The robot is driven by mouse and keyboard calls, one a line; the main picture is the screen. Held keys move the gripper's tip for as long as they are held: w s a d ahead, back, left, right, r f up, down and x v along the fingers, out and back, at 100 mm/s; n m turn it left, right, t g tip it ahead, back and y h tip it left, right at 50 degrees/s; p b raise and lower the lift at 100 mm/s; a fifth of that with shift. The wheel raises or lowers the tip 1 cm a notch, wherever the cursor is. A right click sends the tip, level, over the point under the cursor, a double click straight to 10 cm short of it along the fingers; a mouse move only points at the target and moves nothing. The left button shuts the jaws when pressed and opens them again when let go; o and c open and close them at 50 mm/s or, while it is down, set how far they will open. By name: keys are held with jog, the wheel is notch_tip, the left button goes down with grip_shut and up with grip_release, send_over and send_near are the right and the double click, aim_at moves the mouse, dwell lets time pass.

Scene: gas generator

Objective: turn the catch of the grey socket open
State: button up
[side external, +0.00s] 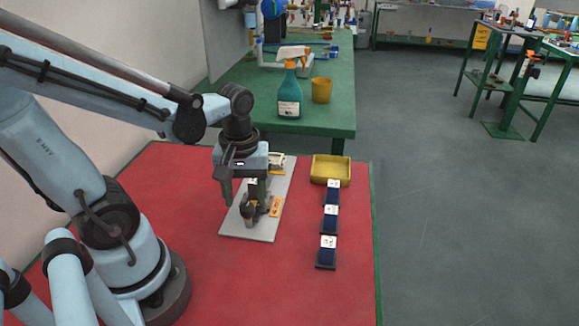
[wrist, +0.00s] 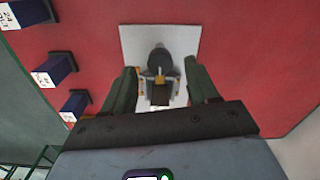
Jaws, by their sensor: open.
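A light grey plate (side external: 236,228) lies on the red table, and it also shows in the wrist view (wrist: 134,38). On it stands a grey socket unit (side external: 249,214) with a dark round top; in the wrist view this unit (wrist: 159,62) has small orange parts at both sides and a dark block. I cannot tell which part is the catch. My gripper (wrist: 160,70) is open, its two green fingers on either side of the unit with visible gaps. In the side external view my gripper (side external: 253,192) is low over the plate and hides part of the unit.
Several dark blue blocks with white labels (side external: 327,250) stand in a row right of the plate. A yellow tray (side external: 331,170) is behind them. An orange piece (side external: 275,206) lies on the plate. A green bench holds a spray bottle (side external: 289,95) and yellow cup (side external: 321,90).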

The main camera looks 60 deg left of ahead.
aim_at(250, 206)
jog(key=shift+f, duration=1.05)
jog(key=c, duration=1)
jog(key=shift+c, duration=0.2)
